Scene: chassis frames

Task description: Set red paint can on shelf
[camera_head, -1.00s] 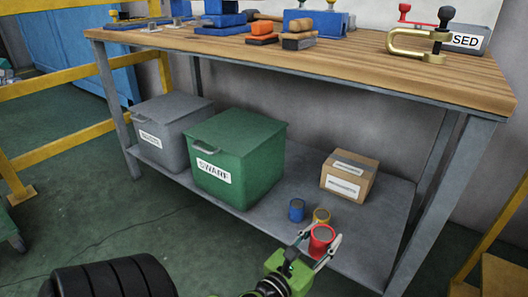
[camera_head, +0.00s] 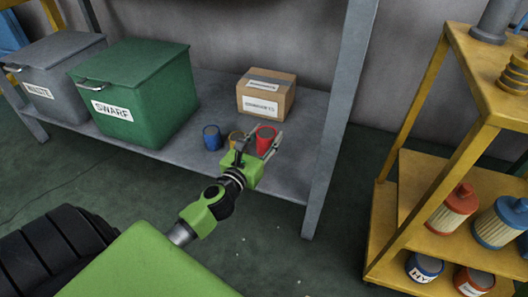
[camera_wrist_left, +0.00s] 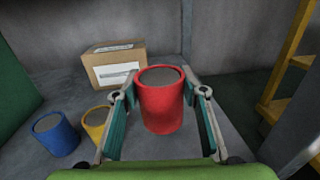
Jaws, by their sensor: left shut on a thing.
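The red paint can (camera_head: 265,140) is held upright in my left gripper (camera_head: 258,146), whose fingers lie on either side of it. In the left wrist view the red can (camera_wrist_left: 162,102) stands between the two fingers. It is over the grey lower shelf (camera_head: 318,108) of the workbench, in front of a cardboard box. I cannot tell whether its base touches the shelf. A blue can (camera_head: 212,138) and a yellow can (camera_head: 236,139) stand to its left, the yellow one partly hidden by my gripper. My right gripper is out of view.
A green SWARF bin (camera_head: 130,95) and a grey bin (camera_head: 50,75) fill the shelf's left. The cardboard box (camera_head: 266,95) sits behind the cans. A bench leg (camera_head: 340,120) rises at right. A yellow rack (camera_head: 415,215) with filters and tins stands farther right.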

